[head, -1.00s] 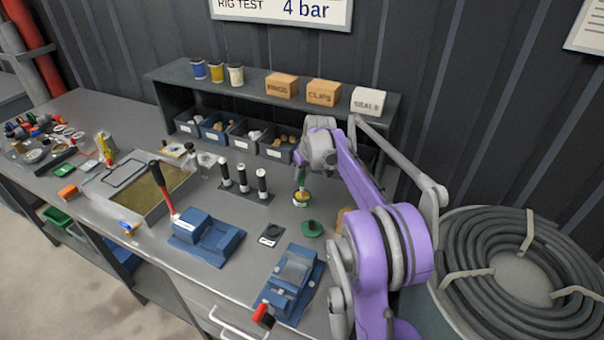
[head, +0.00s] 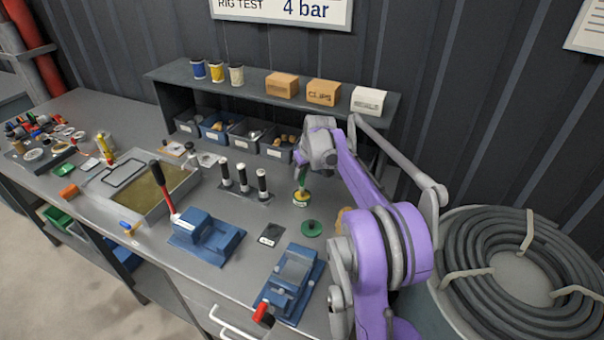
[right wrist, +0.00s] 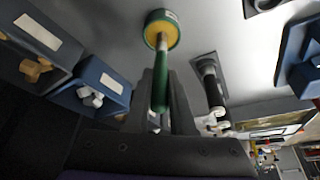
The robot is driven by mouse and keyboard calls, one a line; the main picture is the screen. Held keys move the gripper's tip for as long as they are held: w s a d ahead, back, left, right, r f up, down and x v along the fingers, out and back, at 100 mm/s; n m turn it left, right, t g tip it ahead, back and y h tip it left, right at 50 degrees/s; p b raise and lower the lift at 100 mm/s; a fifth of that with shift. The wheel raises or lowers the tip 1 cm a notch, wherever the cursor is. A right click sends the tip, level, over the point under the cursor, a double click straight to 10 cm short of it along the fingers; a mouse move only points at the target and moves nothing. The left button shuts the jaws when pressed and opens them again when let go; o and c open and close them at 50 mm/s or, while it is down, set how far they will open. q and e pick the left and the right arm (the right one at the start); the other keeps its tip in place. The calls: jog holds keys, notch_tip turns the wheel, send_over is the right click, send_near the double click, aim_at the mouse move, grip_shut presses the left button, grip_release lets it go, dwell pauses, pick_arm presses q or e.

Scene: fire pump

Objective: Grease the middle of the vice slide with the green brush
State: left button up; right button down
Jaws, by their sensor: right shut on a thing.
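My right gripper (head: 303,172) is shut on the green handle of the brush (head: 302,182), above the bench at the back. In the right wrist view the green brush (right wrist: 160,80) stands between the fingers (right wrist: 165,115). The brush's lower end is at the green grease tin (head: 301,199) with yellow contents, also seen in the wrist view (right wrist: 161,33); its bristles are hidden. My left gripper is not in view.
A green lid (head: 311,228) and a dark square pad (head: 271,235) lie between the tin and the vices. Three black-and-white cylinders (head: 243,180) stand left of the tin. Small-parts bins (head: 275,146) line the back under a shelf (head: 350,97). A shallow tray (head: 110,197) is at left.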

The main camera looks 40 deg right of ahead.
jog(key=shift+r+p, duration=1.55)
jog(key=shift+r, duration=1.95)
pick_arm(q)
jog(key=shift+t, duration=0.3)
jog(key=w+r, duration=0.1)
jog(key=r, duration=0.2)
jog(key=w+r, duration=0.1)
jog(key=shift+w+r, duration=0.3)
pick_arm(e)
jog(key=shift+w, duration=0.1)
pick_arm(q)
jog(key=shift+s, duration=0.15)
